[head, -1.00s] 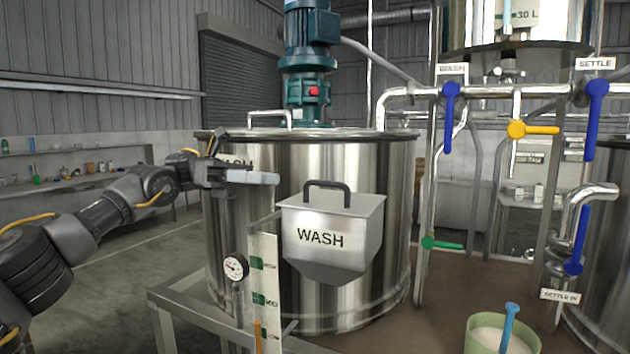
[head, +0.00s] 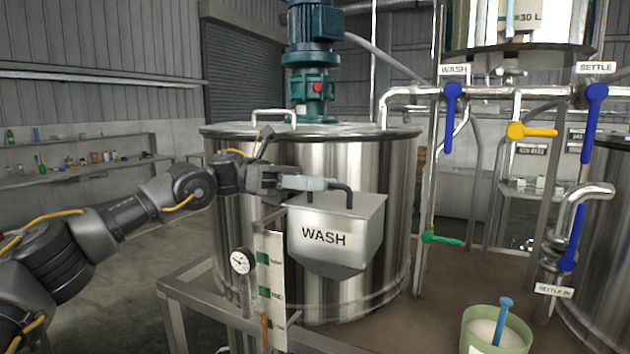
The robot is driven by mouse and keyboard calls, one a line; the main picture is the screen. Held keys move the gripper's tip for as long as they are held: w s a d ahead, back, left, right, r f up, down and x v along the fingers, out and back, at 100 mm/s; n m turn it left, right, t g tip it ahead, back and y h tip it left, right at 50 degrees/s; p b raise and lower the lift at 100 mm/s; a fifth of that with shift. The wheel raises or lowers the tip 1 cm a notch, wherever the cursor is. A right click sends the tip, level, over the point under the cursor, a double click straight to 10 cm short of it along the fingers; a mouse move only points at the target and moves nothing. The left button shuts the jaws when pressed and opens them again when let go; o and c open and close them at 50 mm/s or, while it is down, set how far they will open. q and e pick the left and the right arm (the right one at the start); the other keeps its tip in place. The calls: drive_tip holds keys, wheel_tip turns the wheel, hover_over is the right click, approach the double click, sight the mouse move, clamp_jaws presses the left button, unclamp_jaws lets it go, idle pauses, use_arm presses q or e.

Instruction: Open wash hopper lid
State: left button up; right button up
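The wash hopper (head: 335,246) is a metal box with a sloped bottom and a WASH label, on the front of the steel wash tank (head: 385,220). Its lid (head: 370,202) lies closed on top. The lid's dark bar handle (head: 348,196) shows only its right part; my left gripper covers the rest. My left gripper (head: 322,184) comes in from the left, its pale fingers level over the lid at the handle. I see the fingers side-on, so neither their gap nor a grip on the handle can be made out. My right gripper is out of view.
A gauge (head: 241,261) and a level scale (head: 270,278) stand left of the hopper, by a metal frame (head: 180,298). Pipes with blue, yellow and green valve handles rise at right. A green tub (head: 478,345) with a blue-handled scoop sits at lower right.

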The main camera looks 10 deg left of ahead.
use_arm(q)
drive_tip(key=shift+s, duration=0.1)
drive_tip(key=shift+c, duration=0.4)
drive_tip(key=c, duration=0.5)
clamp_jaws()
drive_tip(key=shift+r, duration=0.1)
